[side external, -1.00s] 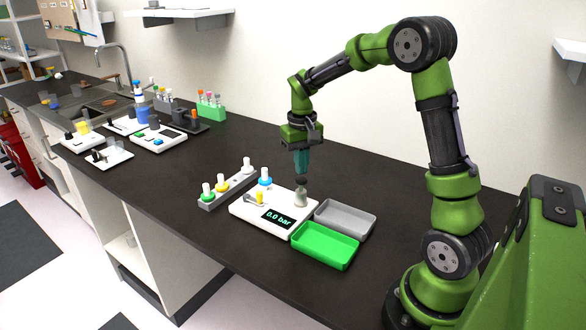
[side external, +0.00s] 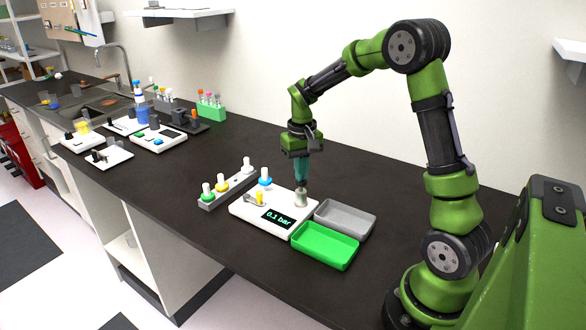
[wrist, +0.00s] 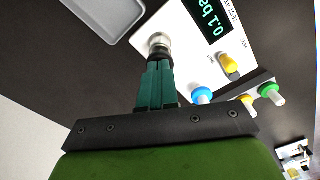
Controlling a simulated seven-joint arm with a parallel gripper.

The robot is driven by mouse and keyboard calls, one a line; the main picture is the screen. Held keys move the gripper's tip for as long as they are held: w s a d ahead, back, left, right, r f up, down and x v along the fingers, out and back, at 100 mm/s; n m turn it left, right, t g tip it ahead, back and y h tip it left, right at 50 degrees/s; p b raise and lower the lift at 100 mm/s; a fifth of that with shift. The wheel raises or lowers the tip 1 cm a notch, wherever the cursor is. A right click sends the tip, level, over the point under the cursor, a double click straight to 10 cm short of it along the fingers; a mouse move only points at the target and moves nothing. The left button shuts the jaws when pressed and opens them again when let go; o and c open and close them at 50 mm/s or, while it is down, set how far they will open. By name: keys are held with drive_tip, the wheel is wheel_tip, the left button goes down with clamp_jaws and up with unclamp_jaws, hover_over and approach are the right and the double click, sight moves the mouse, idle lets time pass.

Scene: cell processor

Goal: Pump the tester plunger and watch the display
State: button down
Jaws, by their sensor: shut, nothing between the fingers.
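The white tester (side external: 248,209) lies on the dark bench, and its display (side external: 278,218) reads 0.1 bar. The plunger (side external: 300,199) is a pale metal knob at the tester's right end; it also shows in the wrist view (wrist: 159,42). My gripper (side external: 301,183) is shut and empty, pointing down with its teal fingers directly over the plunger. In the wrist view the fingertips (wrist: 158,58) appear to touch the plunger's top. The display (wrist: 208,14) is partly cut off there. A yellow-tipped lever or valve (side external: 259,198) and a blue-collared vial (side external: 265,178) are on the tester's left part.
A green tray (side external: 325,261) and a grey tray (side external: 345,232) sit right of the tester. A grey rack (side external: 238,188) with green, yellow and white-capped vials stands to its left. Other devices stand farther back near the sink.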

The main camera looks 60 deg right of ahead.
drive_tip(key=shift+f, duration=1.05)
drive_tip(key=shift+r, duration=2.05)
drive_tip(key=shift+f, duration=0.1)
